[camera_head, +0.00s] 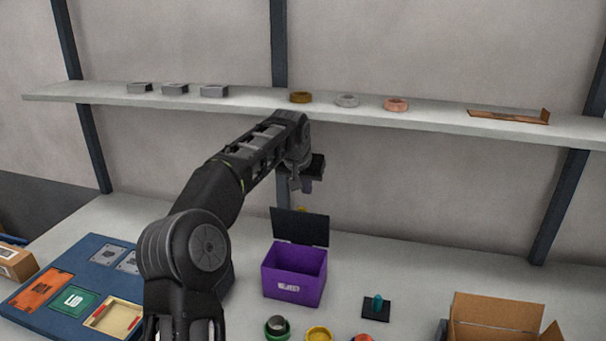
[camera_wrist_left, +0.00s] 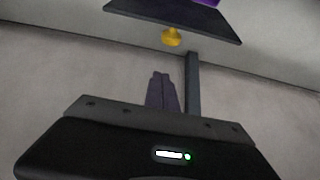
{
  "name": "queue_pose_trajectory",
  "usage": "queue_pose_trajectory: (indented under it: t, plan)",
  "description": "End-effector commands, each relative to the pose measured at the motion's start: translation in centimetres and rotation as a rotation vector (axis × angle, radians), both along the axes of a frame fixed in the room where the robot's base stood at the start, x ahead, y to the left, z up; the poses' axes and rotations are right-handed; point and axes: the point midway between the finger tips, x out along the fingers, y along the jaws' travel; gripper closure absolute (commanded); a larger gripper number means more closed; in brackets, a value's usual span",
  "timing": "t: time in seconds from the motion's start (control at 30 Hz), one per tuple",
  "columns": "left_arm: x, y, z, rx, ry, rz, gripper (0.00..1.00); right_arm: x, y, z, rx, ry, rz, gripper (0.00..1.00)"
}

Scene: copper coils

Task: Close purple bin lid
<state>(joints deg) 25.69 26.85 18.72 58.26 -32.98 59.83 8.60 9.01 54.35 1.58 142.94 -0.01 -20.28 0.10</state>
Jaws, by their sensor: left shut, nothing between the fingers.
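The purple bin (camera_head: 294,274) stands on the table with a white label on its front. Its dark lid (camera_head: 300,227) is open, standing up from the bin's back edge. In the left wrist view the lid (camera_wrist_left: 180,22) crosses the top, with a bit of purple bin (camera_wrist_left: 208,2) beyond it. My left gripper (camera_head: 306,186) is above and behind the lid, apart from it, pointing down. Its fingers (camera_wrist_left: 160,85) are shut and empty. My right gripper is out of view.
A yellow object (camera_wrist_left: 171,38) sits behind the lid. A shelf (camera_head: 240,104) with coils and grey blocks runs along the wall. A blue board (camera_head: 60,258) lies left, an open cardboard box (camera_head: 495,318) right, and a black pad (camera_head: 376,314) right of the bin.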

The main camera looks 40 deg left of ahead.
Motion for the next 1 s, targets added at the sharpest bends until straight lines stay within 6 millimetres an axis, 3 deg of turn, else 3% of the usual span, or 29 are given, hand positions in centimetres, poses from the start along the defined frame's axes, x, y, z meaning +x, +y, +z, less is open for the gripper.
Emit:
queue_pose_trajectory:
  t: [0.07,0.2,0.43,1.0]
  plan:
    - [0.9,0.3,-1.4,-0.002,0.004,-0.001,1.00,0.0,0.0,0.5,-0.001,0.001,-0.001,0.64]
    - [-1.2,-0.3,-1.6,0.003,-0.001,0.000,1.00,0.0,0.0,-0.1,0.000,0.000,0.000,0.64]
    - [-2.8,-0.9,-2.0,0.000,-0.001,0.000,1.00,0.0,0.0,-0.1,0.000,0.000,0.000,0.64]
    - [-3.0,-1.0,-2.2,0.003,-0.009,0.000,1.00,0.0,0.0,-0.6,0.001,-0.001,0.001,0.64]
